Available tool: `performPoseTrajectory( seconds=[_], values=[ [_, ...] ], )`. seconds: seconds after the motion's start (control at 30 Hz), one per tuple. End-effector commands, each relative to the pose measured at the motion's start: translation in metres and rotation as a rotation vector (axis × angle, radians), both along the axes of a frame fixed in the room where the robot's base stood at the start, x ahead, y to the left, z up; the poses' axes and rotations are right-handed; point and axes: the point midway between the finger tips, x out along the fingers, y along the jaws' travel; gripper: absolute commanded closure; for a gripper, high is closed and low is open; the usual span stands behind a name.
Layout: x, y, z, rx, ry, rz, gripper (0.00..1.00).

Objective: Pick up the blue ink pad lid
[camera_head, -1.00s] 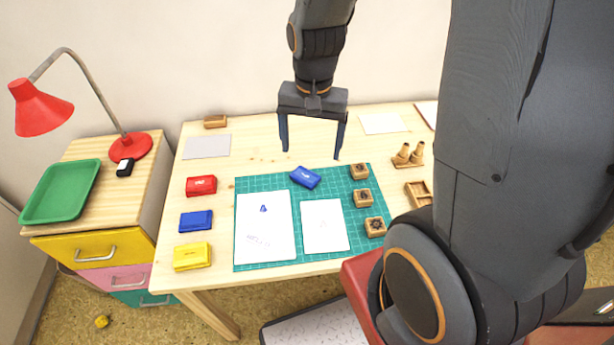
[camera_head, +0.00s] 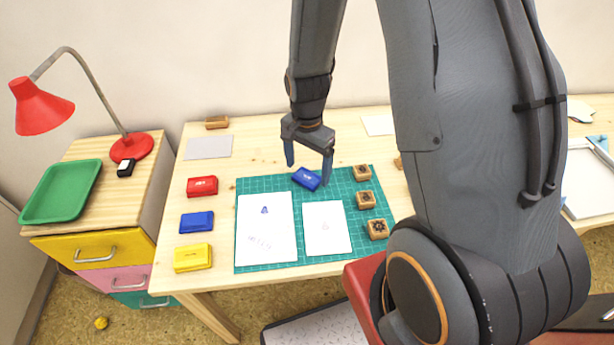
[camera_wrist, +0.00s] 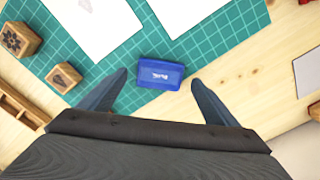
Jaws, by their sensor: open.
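The blue ink pad lid (camera_head: 306,179), with pale lettering on top, lies tilted at an angle on the green cutting mat near its back edge. It also shows in the wrist view (camera_wrist: 160,74). My gripper (camera_head: 308,173) is open and empty above the lid, fingers pointing down. In the wrist view the lid lies between the two fingertips (camera_wrist: 159,78), with a gap on either side. A blue ink pad (camera_head: 196,222) sits on the table left of the mat, between a red pad (camera_head: 202,187) and a yellow pad (camera_head: 193,257).
Two white sheets (camera_head: 266,245) (camera_head: 327,240) lie on the mat in front of the lid. Several wooden stamps (camera_head: 365,199) stand along the mat's right side. Bare table lies behind the lid. A red lamp (camera_head: 130,148) and green tray (camera_head: 62,192) are far left.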

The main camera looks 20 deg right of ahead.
Motion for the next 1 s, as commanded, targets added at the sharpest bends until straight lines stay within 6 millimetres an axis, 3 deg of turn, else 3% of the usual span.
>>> performPoseTrajectory(
  seconds=[0.2, 0.47, 0.73, 1.0],
  values=[
    [0.000, 0.000, -0.018, 0.000, 0.000, 0.000, 0.17],
    [0.000, 0.000, -0.019, 0.000, -0.001, 0.000, 0.17],
    [0.000, 0.000, -0.019, 0.001, -0.001, 0.000, 0.60],
    [0.000, 0.000, -0.018, 0.000, -0.001, 0.000, 0.61]
  ],
)
